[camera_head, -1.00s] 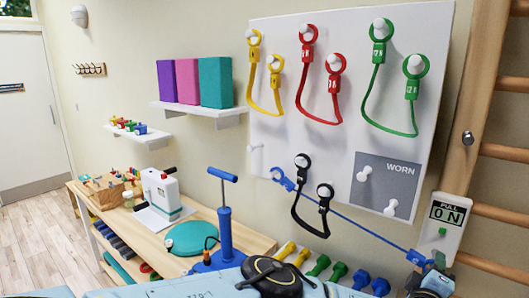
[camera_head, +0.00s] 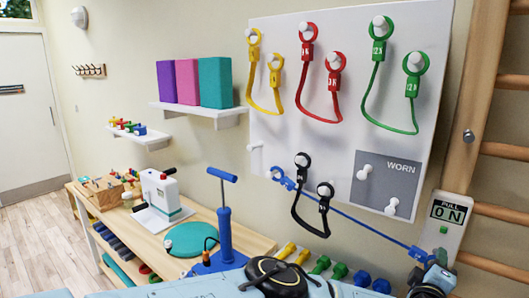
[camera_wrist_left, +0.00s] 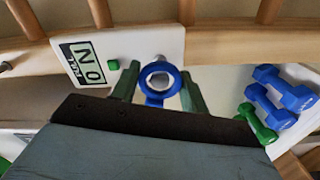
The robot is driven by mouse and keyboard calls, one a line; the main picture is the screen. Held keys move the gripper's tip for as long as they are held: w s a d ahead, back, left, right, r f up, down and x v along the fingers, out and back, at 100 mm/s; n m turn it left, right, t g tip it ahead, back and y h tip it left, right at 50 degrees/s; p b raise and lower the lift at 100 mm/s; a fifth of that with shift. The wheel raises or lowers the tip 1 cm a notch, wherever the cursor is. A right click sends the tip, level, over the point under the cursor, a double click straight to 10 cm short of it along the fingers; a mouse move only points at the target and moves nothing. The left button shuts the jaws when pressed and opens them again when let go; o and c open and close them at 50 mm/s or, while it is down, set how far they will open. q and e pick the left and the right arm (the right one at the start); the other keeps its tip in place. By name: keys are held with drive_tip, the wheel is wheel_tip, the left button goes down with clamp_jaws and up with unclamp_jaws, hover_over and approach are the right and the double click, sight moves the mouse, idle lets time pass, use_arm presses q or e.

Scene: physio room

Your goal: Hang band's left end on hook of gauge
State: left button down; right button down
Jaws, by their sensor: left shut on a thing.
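The blue band (camera_head: 360,225) runs slanting down across the board from a peg at its lower left to my left gripper (camera_head: 436,268). In the left wrist view, the blue ring on the band's held end (camera_wrist_left: 148,96) is between the two greenish fingers of my left gripper (camera_wrist_left: 158,90). The white gauge (camera_head: 441,231) is on the wooden post and reads 0 N; it also shows in the left wrist view (camera_wrist_left: 140,42). A small metal tip, seemingly its hook (camera_wrist_left: 159,58), shows at the ring's upper edge. I cannot tell whether it passes through the ring. My right gripper is not visible.
Yellow (camera_head: 262,85), red (camera_head: 318,75) and green (camera_head: 388,100) bands hang on the white board (camera_head: 280,130). A black band (camera_head: 300,215) hangs close to the blue band. A blue pump (camera_head: 226,230) stands at the bench (camera_head: 255,245). Dumbbells (camera_head: 362,279) lie below the board.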

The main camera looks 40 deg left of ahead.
use_arm(q)
drive_tip(key=shift+w+d+b, duration=0.1)
drive_tip(key=shift+w+b, duration=0.25)
drive_tip(key=shift+w, duration=0.05)
drive_tip(key=shift+w, duration=0.35)
drive_tip(key=shift+w+b, duration=0.25)
drive_tip(key=shift+b, duration=0.3)
drive_tip(key=shift+a+r+p, duration=0.1)
drive_tip(key=shift+a+p, duration=0.3)
drive_tip(key=shift+p, duration=0.25)
drive_tip(key=c, duration=0.5)
unclamp_jaws()
